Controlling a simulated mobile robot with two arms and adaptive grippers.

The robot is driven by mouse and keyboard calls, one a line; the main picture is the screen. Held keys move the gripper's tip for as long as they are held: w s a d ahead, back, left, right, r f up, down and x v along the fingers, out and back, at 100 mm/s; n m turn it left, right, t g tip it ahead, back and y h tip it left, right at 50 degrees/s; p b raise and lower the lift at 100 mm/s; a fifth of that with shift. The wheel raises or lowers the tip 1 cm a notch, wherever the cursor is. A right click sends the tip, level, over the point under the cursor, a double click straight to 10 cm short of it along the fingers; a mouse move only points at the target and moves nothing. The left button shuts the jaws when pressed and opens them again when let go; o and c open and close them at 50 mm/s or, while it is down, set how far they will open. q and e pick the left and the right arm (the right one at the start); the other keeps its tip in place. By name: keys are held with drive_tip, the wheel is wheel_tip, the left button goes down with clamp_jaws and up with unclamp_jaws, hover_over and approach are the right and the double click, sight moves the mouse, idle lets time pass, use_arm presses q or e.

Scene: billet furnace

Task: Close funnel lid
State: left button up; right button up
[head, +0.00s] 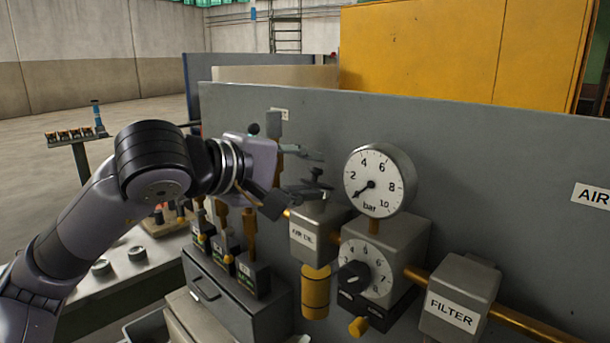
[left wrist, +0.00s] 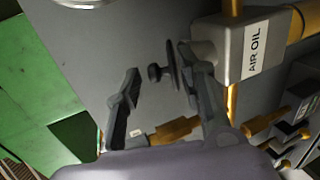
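The funnel lid (left wrist: 172,66) is a thin dark disc with a round knob on one face. In the left wrist view it is seen nearly edge-on, beside the grey AIR OIL box (left wrist: 222,48). My left gripper (left wrist: 158,62) is open, its fingers on either side of the lid. The knob faces the left finger across a gap; the disc is close to the right finger, and I cannot tell if they touch. In the head view my left gripper (head: 318,172) is just above the AIR OIL box (head: 318,228). The funnel opening is hidden. My right gripper is not in view.
A pressure gauge (head: 380,181) and a regulator dial (head: 366,268) stand right of the box, then a FILTER box (head: 460,297) on the brass pipe. A grey panel (head: 480,150) rises behind. Several levers (head: 250,240) stand below my left arm.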

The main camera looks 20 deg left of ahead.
use_arm(q)
drive_tip(key=shift+f, duration=0.1)
drive_tip(key=v, duration=0.8)
drive_tip(key=shift+c, duration=0.4)
